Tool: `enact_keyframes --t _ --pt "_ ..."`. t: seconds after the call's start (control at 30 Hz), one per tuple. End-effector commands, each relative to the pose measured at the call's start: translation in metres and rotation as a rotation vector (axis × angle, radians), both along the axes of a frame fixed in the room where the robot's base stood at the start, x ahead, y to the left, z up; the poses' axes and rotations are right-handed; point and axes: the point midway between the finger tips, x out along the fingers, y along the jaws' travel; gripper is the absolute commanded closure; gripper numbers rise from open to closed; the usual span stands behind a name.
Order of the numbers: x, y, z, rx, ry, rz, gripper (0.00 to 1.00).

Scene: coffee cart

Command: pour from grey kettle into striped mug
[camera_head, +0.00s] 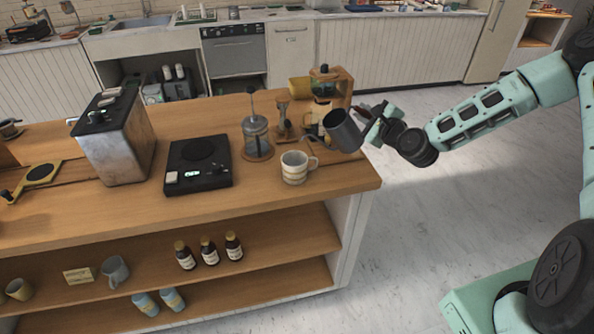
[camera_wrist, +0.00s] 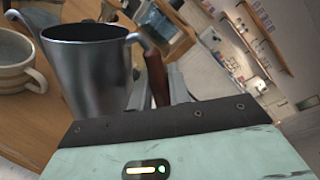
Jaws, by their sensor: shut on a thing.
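The grey kettle (camera_head: 342,131) is off the counter, tilted toward the left, just right of and above the striped mug (camera_head: 294,168). The mug is pale with tan stripes and stands upright near the counter's right end. My gripper (camera_head: 376,124) is shut on the kettle's handle at its right side. In the wrist view the kettle (camera_wrist: 95,75) fills the left middle, its brown handle (camera_wrist: 156,78) between my gripper fingers (camera_wrist: 160,90). The mug (camera_wrist: 18,65) shows at the left edge. I cannot see any liquid stream.
A French press (camera_head: 257,140) stands behind the mug, with an hourglass-shaped brewer (camera_head: 283,118) beside it. A black scale (camera_head: 198,165) lies to the left. A wooden stand with a glass vessel (camera_head: 325,80) is behind the kettle. The counter's right edge (camera_head: 378,184) is close.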

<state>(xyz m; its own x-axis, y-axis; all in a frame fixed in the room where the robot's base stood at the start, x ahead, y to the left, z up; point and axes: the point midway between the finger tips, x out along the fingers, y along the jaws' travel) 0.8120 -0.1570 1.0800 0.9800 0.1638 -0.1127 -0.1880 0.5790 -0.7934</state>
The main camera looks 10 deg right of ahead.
Motion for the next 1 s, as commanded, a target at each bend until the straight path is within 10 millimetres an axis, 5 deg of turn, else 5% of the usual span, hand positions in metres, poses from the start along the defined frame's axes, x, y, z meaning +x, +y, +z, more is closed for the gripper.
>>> enact_keyframes --t 0.33,1.0 --pt "0.0 0.0 0.0 0.001 -0.003 0.0 1.0" --pt "0.0 -0.002 -0.03 0.151 -0.004 -0.001 1.0"
